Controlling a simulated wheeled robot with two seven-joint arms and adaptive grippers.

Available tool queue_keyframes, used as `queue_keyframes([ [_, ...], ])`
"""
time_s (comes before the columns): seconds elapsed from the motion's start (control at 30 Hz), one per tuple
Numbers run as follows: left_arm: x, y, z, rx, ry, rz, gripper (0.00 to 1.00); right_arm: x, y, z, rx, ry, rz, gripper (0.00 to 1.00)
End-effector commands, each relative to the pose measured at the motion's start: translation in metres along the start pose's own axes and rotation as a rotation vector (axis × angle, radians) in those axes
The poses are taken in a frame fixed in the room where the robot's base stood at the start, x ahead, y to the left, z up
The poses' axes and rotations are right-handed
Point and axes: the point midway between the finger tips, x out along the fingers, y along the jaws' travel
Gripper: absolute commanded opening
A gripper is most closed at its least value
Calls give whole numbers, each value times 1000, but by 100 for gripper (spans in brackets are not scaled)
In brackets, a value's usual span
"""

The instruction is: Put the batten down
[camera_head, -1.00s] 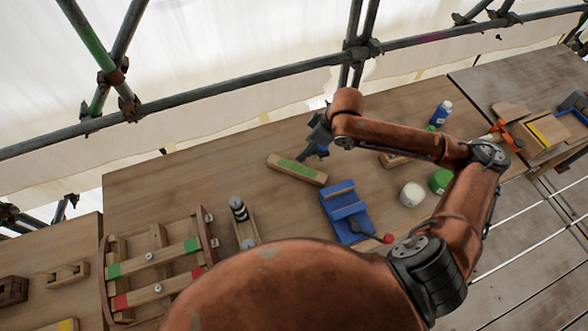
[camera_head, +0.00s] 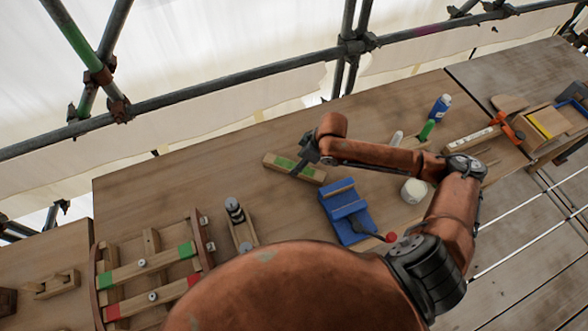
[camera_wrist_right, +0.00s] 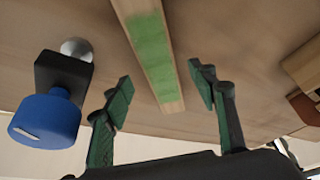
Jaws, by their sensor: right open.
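The batten (camera_head: 269,163), a pale wooden bar with a green patch, lies flat on the bench towards the back. My right gripper (camera_head: 303,167) is over the right part of the batten in the head view and hides a bit of it. In the right wrist view, the batten (camera_wrist_right: 150,50) runs between the two dark green fingers of the right gripper (camera_wrist_right: 160,78). The fingers are spread, with a visible gap on each side of the batten. My left gripper is not in view.
A blue vise-like fixture (camera_head: 341,212) stands in front of the batten. A wooden frame with green and red patches (camera_head: 142,264) is at left, with a dark-topped tool (camera_head: 237,213) beside it. A white jar (camera_head: 413,191) is at right. The bench's back left is clear.

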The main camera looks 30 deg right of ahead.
Motion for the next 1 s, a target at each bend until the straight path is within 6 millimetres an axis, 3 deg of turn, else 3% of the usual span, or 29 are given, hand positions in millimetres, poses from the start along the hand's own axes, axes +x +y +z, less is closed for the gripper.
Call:
queue_keyframes([
  [0.3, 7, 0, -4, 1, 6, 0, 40, 43, -1, 1, 0, -2, -2, 53],
  [0.57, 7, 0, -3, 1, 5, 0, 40, 46, 0, 1, -1, -1, 1, 53],
  [1.0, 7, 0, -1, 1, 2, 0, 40, 46, 0, 1, -1, -1, 0, 23],
])
